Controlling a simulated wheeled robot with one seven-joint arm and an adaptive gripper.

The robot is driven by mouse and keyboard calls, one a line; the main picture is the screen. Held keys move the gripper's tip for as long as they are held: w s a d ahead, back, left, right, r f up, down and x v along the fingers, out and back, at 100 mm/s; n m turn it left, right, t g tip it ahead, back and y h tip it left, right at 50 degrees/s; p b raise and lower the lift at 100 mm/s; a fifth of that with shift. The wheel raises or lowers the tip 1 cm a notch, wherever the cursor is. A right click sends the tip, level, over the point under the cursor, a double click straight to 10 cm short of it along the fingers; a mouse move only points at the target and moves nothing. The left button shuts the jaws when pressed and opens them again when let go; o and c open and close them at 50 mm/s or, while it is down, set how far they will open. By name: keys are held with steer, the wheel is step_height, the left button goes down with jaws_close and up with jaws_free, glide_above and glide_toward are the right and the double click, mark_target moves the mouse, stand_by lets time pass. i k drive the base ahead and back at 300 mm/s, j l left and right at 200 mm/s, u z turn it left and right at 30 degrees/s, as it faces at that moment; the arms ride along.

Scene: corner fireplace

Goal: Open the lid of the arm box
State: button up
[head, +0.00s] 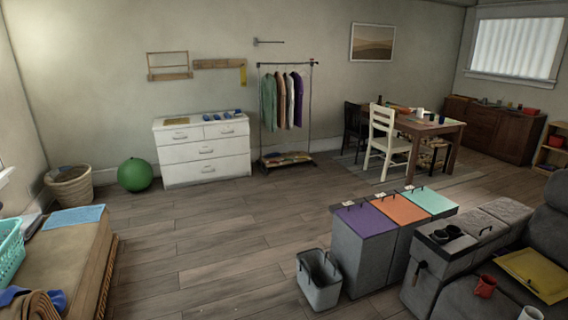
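The grey arm box (430,268) forms the arm of the dark grey sofa at the lower right in the head view. Its top has padded grey sections (480,224), which lie flat and look shut. A thin dark handle (486,231) shows on the top. A dark tray with two black cups (447,234) sits at the near end of the top. A dark handle-like piece (421,271) is on the near side. The inside of the box is hidden. My gripper is not in view.
Three bins with purple (366,220), orange (399,208) and teal lids (430,201) stand just left of the sofa arm. A grey open bucket (319,280) is on the floor beside them. The middle floor is clear.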

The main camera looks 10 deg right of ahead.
mark_target(478, 224)
steer(key=i+j+z, duration=0.2)
steer(key=i, duration=0.35)
steer(key=i+z, duration=0.25)
steer(key=i, duration=0.3)
steer(key=i+l+z, duration=0.15)
steer(key=i+z, duration=1.25)
steer(key=i, duration=0.3)
steer(key=i+j+z, duration=0.2)
steer(key=i, duration=0.25)
steer(key=i+j+z, duration=0.15)
steer(key=i, duration=0.3)
